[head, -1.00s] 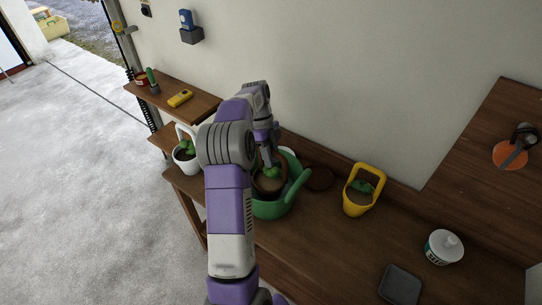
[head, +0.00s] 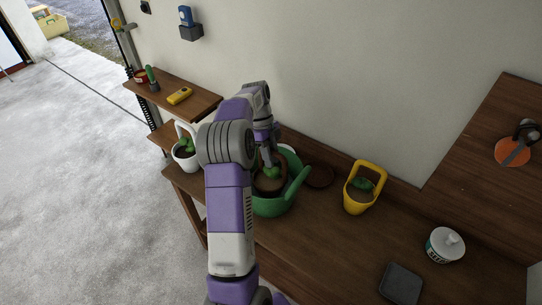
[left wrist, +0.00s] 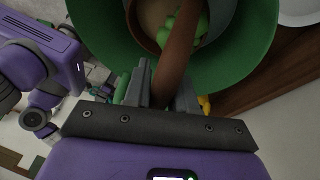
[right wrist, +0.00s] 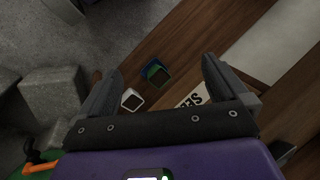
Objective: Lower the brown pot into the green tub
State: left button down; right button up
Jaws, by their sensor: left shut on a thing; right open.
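The brown pot (head: 270,184), with a green plant in it, is within the mouth of the green tub (head: 275,207) on the bench. Whether its base touches the tub's floor is hidden. My left gripper (head: 268,162) is above the pot. In the left wrist view, the left gripper (left wrist: 165,78) is shut on the pot's brown handle (left wrist: 177,55), with the green tub (left wrist: 255,45) around the pot. My right gripper (right wrist: 162,68) shows only in the right wrist view, open and empty, above the wooden bench.
A white pot with a plant (head: 185,153) stands left of the tub, and a yellow planter (head: 358,198) stands right of it. A dark round disc (head: 318,177) lies just behind right. A white jar (head: 444,246) and a dark flat box (head: 400,284) are farther right.

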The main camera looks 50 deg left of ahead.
pick_arm(q)
jog(key=shift+f+b, duration=0.55)
jog(key=shift+f, duration=0.4)
dwell(0.4)
jog(key=c, duration=0.8)
grip_release()
jog(key=shift+c, duration=0.2)
jog(key=shift+p+v, duration=0.9)
jog(key=shift+v, duration=2.9)
